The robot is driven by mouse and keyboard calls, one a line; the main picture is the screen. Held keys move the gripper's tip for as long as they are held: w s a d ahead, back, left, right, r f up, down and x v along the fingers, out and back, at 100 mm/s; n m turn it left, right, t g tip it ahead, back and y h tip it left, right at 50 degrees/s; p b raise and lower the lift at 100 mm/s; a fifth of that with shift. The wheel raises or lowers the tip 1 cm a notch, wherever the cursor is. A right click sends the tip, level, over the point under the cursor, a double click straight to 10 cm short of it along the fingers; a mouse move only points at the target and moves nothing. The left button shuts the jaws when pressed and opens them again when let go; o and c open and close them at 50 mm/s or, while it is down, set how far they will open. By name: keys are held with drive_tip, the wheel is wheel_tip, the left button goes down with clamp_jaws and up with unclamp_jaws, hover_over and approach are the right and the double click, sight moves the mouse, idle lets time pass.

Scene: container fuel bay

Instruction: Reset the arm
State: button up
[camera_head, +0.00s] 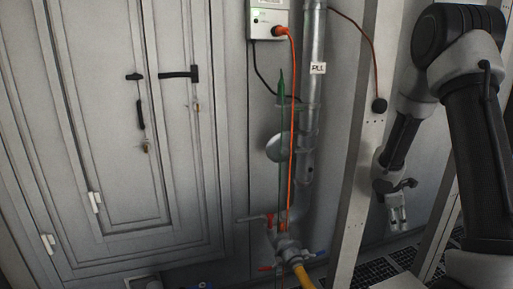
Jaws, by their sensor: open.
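My arm (479,125) stands at the right side of the head view. It is bent at the top, and its forearm hangs down to the left. My gripper (397,222) is at the lower right and points downward. Its fingers are small in the picture, open, and nothing shows between them. It hangs in front of the grey wall, just right of a light upright post (353,190), apart from it as far as I can tell.
A grey pipe (311,95) runs down the wall to valves with red and blue handles (285,243) and a yellow hose (302,277). An orange cable (291,130) hangs from a white box (268,18). Grey cabinet doors (110,120) fill the left. Dark floor grating (378,272) lies below.

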drive_tip(key=s+r+m+g, duration=0.2)
drive_tip(key=s+r+m, duration=0.8)
drive_tip(key=s+r, duration=0.35)
drive_tip(key=s+a+r+m+t+y, duration=0.4)
drive_tip(key=s+a+r, duration=0.7)
drive_tip(key=s, duration=0.4)
drive_tip(key=shift+s+a+r+m+t+y, duration=0.3)
drive_tip(key=shift+r+m+t, duration=0.2)
drive_tip(key=shift+r, duration=0.3)
drive_tip(key=shift+r, duration=0.1)
